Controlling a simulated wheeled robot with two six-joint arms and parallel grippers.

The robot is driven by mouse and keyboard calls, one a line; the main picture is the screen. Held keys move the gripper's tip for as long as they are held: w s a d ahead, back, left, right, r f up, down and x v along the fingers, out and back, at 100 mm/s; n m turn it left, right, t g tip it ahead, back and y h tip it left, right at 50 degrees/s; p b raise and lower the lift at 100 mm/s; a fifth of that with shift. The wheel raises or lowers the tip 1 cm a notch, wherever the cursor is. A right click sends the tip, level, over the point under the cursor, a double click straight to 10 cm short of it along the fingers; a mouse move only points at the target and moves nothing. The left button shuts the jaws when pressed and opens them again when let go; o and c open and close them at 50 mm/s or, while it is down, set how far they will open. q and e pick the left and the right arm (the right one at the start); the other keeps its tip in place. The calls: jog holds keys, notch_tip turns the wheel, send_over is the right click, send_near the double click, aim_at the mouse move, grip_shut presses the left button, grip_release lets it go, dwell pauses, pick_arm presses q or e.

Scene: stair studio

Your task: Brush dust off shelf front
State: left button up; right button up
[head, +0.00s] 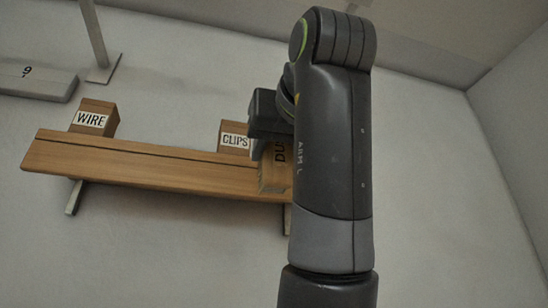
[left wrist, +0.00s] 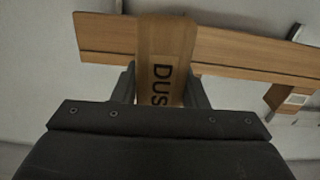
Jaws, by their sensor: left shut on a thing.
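A long wooden shelf (head: 150,168) with a dark line along it is fixed to the pale wall; it also crosses the left wrist view (left wrist: 245,55). My left gripper (head: 262,148) is at the shelf's right part, partly hidden by my own arm. It is shut on a wooden duster (head: 274,178) with dark letters, partly covered. In the left wrist view the duster (left wrist: 165,45) stands between both fingers, reads "DUS", and its far end overlaps the shelf. I cannot tell whether it touches the shelf. No dust is clearly visible. My right gripper is not in view.
A wooden block marked WIRE (head: 94,118) stands at the shelf's left, and one marked CLIPS (head: 234,136) stands near the gripper. A grey ledge marked 9 (head: 38,83) is at upper left. Brackets (head: 74,198) show below the shelf. The wall below is bare.

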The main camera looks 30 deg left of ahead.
aim_at(280, 145)
pick_arm(q)
jog(key=v, duration=0.3)
dwell(0.5)
jog(key=shift+a, duration=0.1)
